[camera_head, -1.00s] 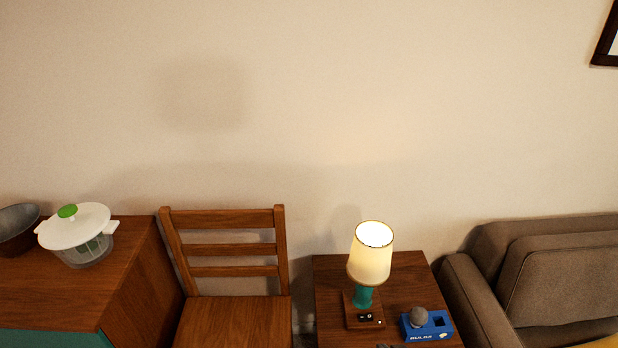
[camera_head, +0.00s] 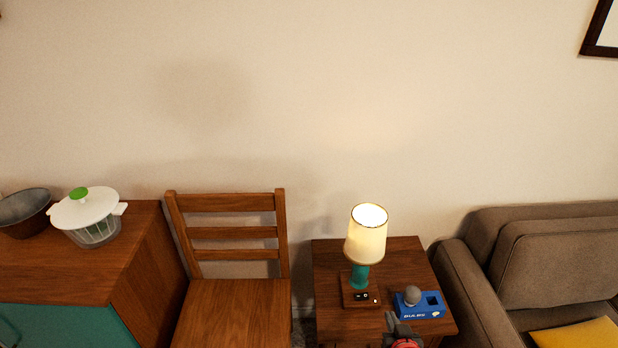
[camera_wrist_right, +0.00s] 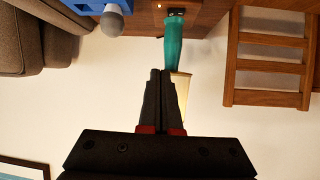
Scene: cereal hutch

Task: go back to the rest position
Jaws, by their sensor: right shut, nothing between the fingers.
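My right gripper (camera_head: 401,330) shows at the bottom of the head view, in front of the side table near the blue bulb box. In the right wrist view my right gripper (camera_wrist_right: 160,76) has its two dark fingers together with nothing between them. The lit lamp (camera_head: 366,235), with a cream shade and teal stem, stands on the side table (camera_head: 325,262); its teal stem (camera_wrist_right: 175,42) shows beyond the fingertips in the wrist view. The blue box (camera_head: 425,306) holds a grey bulb (camera_head: 412,294). My left gripper is not in view.
A wooden chair (camera_head: 235,305) stands left of the side table. A cabinet (camera_head: 140,260) with a white-lidded salad spinner (camera_head: 88,212) and a dark bowl (camera_head: 25,215) is at the left. A brown sofa (camera_head: 550,260) with a yellow cushion (camera_head: 580,338) is at the right.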

